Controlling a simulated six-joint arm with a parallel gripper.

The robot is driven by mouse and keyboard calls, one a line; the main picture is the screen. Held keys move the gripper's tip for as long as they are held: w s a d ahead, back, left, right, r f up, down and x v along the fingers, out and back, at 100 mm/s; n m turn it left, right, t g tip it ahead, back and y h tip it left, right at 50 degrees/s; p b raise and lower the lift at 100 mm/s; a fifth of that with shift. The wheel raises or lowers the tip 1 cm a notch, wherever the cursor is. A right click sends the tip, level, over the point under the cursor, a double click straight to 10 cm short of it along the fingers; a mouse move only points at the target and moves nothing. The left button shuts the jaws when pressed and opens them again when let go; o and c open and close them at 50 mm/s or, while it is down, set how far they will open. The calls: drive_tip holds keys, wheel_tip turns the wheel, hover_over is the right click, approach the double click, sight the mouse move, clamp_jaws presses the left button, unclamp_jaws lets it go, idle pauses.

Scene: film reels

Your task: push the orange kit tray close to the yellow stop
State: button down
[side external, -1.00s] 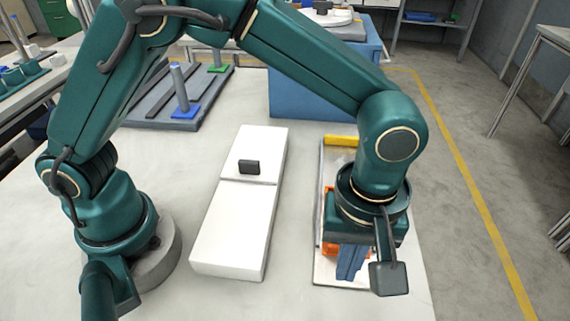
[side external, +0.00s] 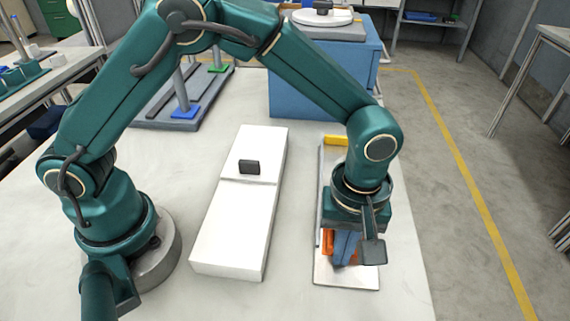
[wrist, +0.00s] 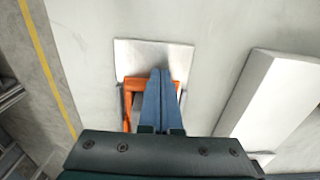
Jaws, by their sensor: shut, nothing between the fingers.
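The orange kit tray (side external: 327,241) lies on a pale board, largely hidden behind my gripper. In the wrist view the orange tray (wrist: 134,83) shows as a frame with a grey inside, partly covered by the fingers. The yellow stop (side external: 336,140) is a bar at the far end of the board. It is not visible in the wrist view. My gripper (side external: 343,264) points down with its blue fingers together and empty, at the tray's near side. In the wrist view the fingertips (wrist: 160,71) overlap the tray's edge; I cannot tell whether they touch it.
The pale board (side external: 345,278) has bare room at its near end. A long white box (side external: 230,230) with a small dark block (side external: 249,167) lies to the left. A blue cabinet (side external: 310,95) stands behind the stop. The table's right edge is close by.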

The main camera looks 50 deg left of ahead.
drive_tip(key=w+a, duration=1)
drive_tip(key=shift+w+a, duration=0.35)
drive_tip(key=shift+d, duration=0.1)
